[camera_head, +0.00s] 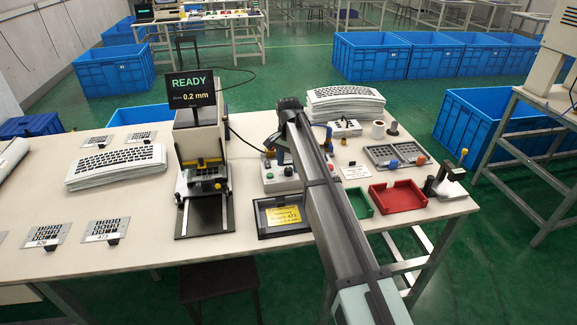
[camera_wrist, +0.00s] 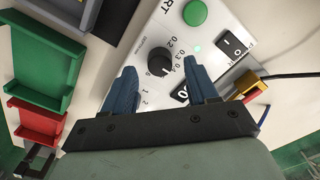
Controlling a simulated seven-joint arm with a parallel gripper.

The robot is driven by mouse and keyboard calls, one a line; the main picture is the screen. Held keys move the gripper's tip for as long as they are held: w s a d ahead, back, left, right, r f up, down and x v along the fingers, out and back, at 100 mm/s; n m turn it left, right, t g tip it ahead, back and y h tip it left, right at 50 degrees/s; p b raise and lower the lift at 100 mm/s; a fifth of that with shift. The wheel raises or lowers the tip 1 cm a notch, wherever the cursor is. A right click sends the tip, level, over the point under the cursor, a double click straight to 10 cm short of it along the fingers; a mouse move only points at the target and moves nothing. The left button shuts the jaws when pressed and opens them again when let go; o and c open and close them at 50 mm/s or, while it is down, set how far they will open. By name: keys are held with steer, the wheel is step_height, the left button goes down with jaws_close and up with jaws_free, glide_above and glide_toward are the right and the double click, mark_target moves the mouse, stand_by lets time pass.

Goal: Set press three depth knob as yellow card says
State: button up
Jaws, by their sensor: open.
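The depth knob (camera_wrist: 160,61), round and black, sits on a white control panel (camera_wrist: 222,18) marked with numbers including 0.2, 0.3 and 0.4. Its exact pointer setting is too small to tell. My gripper (camera_wrist: 160,67) is open, its two blue fingers on either side of the knob in the picture; contact is not clear. In the head view the control box (camera_head: 268,185) is partly hidden by my arm. The yellow card (camera_head: 288,217) lies in a black tray and reads "473"; its smaller print is blurred. The press (camera_head: 201,150) carries a screen (camera_head: 190,87) showing READY and 0.2 mm.
A green button (camera_wrist: 195,12), a black switch (camera_wrist: 234,46) and a yellow part (camera_wrist: 252,82) with a cable are near the fingers. A green tray (camera_head: 359,203) and a red tray (camera_head: 397,195) stand right of my arm. Sheet stacks (camera_head: 115,163) lie left.

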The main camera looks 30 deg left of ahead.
mark_target(288, 169)
step_height(288, 169, up, 12)
stand_by(0.4)
stand_by(0.5)
steer(key=s+d+f+g, duration=0.2)
steer(key=s+d+f, duration=0.65)
steer(key=d, duration=0.35)
steer(key=s+d+f+g, duration=0.1)
steer(key=s+d+f, duration=0.6)
steer(key=s+d, duration=0.4)
steer(key=s+d+f+g, duration=0.1)
steer(key=s+d+f, duration=0.1)
steer(key=d+f, duration=1.25)
steer(key=s+d+f+g, duration=0.1)
steer(key=s+d+f, duration=0.1)
steer(key=d+f, duration=1.2)
steer(key=s+d+f+g, duration=0.1)
steer(key=s+d+f, duration=0.5)
steer(key=s, duration=0.3)
steer(key=s+d+f, duration=0.7)
steer(key=s+f, duration=0.2)
steer(key=s, duration=0.1)
steer(key=shift+d+g, duration=0.3)
steer(key=shift+g, duration=0.1)
